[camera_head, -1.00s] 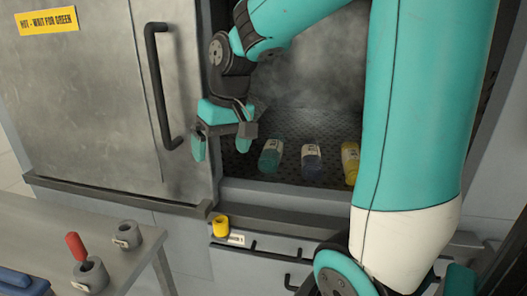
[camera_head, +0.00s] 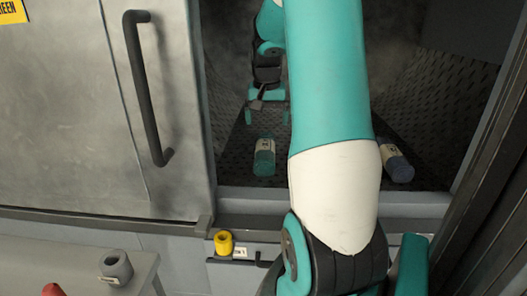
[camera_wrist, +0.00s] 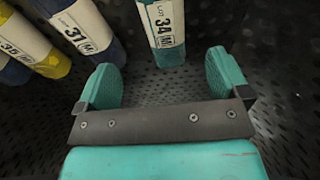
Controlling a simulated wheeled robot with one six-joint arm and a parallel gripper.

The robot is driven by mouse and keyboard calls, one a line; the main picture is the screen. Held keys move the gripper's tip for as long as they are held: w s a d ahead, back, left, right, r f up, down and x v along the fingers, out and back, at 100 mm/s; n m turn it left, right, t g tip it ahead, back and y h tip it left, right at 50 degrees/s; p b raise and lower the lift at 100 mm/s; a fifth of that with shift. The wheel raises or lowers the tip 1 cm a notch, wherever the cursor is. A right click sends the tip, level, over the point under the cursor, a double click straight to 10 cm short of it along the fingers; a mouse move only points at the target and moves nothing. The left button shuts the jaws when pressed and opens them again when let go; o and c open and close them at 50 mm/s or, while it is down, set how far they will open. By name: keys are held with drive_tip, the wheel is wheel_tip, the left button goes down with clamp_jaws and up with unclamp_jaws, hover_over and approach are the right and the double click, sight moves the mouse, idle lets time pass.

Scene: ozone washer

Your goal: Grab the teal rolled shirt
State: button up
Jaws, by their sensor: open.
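The teal rolled shirt (camera_head: 264,158) lies on the dark perforated floor of the washer chamber, just inside its front sill. It has a white label band. In the wrist view the teal rolled shirt (camera_wrist: 165,36) is at the top, its label reading 34, beyond the fingertips and in line with the space between them. My gripper (camera_head: 267,117) is inside the chamber, behind and above the shirt in the head view. In the wrist view my gripper (camera_wrist: 165,77) has its two teal fingers wide apart with nothing between them.
A blue roll (camera_head: 397,165) lies to the right, partly behind my arm; its 31-labelled roll (camera_wrist: 88,32) and a yellow roll (camera_wrist: 38,45) show in the wrist view. The sliding door (camera_head: 90,120) with its black handle stands left.

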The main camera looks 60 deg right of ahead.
sight(265, 145)
drive_tip(key=f, duration=0.4)
drive_tip(key=w+d+f+p, duration=0.1)
drive_tip(key=f, duration=0.7)
drive_tip(key=shift+w+d+p, duration=0.15)
drive_tip(key=shift+d+p, duration=0.05)
drive_tip(key=shift+p, duration=0.2)
drive_tip(key=c, duration=1)
drive_tip(key=shift+r, duration=0.1)
drive_tip(key=shift+c, duration=0.6)
drive_tip(key=shift+r, duration=0.1)
